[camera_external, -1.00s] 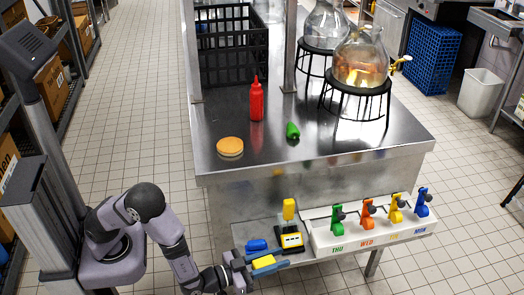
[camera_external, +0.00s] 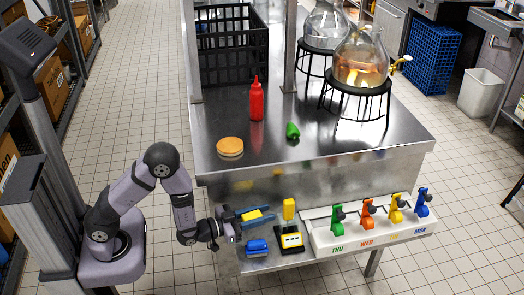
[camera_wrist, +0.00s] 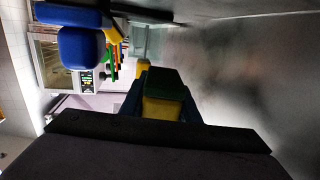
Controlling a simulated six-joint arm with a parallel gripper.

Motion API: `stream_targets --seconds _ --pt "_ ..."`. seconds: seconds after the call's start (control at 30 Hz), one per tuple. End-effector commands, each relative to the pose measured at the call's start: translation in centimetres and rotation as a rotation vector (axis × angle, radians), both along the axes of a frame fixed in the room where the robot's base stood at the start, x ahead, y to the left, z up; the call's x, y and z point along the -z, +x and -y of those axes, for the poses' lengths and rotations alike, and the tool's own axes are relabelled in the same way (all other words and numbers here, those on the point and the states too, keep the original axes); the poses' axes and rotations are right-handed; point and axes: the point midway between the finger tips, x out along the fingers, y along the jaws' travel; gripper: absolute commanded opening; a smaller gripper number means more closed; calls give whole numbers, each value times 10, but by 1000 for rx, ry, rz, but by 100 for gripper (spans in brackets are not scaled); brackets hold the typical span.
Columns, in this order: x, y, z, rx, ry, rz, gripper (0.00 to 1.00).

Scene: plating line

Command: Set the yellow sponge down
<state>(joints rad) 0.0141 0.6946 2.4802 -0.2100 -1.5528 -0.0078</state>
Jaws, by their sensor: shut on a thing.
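My gripper (camera_external: 256,215) has blue fingers and is shut on the yellow sponge (camera_external: 254,215). It holds the sponge above the low steel shelf, in front of the counter's side. In the wrist view the sponge (camera_wrist: 162,108) shows between the blue fingers, with a dark green top layer. Whether the sponge touches anything below is hidden.
A blue object (camera_external: 257,246) lies on the low shelf (camera_external: 262,264) below my gripper.

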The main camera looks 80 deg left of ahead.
Motion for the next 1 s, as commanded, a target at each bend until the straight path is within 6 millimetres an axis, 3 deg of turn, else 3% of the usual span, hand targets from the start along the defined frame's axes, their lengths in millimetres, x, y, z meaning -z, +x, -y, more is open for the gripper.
stream_targets --seconds 0.1,0.3,0.57,1.0 --pt "5 -1 -16 -2 0 -3 7" --pt "28 0 -13 1 1 -1 7" --pt "32 0 -13 0 1 1 7" --pt "66 0 -17 1 1 0 7"
